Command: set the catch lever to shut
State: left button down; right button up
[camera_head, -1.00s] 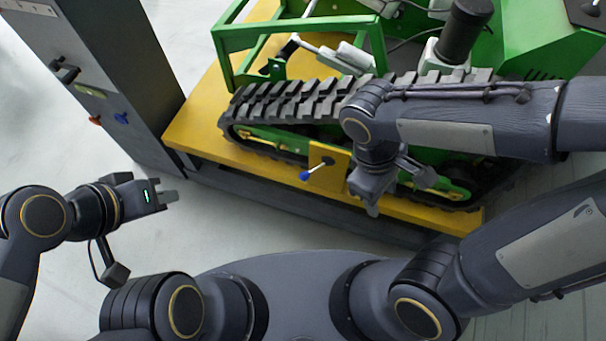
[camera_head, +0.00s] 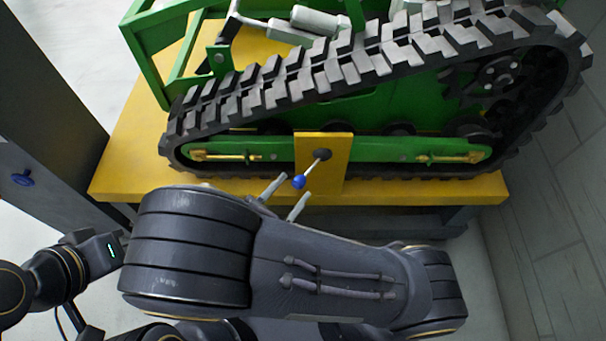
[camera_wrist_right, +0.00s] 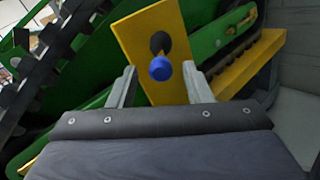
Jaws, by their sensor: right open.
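The catch lever (camera_head: 311,168) is a thin pale rod with a blue ball knob (camera_head: 299,181), set on a dark round pivot in a yellow plate (camera_head: 334,171). In the head view the rod slants down and left from the pivot. My right gripper (camera_head: 287,192) is open, its two pale fingers pointing up at the knob. In the right wrist view the knob (camera_wrist_right: 160,68) shows between the open fingers (camera_wrist_right: 161,85), apart from both. The knob hides most of the rod there. My left gripper (camera_head: 116,245) is partly in view at the lower left; its fingers are not clear.
The yellow plate stands before a green tracked carrier with a black rubber track (camera_head: 300,80). The carrier rests on a yellow platform (camera_head: 130,165). A dark cabinet with a blue knob (camera_head: 23,179) stands at the left.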

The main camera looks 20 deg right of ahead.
aim_at(304, 176)
jog(key=b+x, duration=0.1)
jog(key=x, duration=0.4)
jog(key=shift+w+d, duration=0.15)
jog(key=shift+d, duration=0.1)
grip_shut()
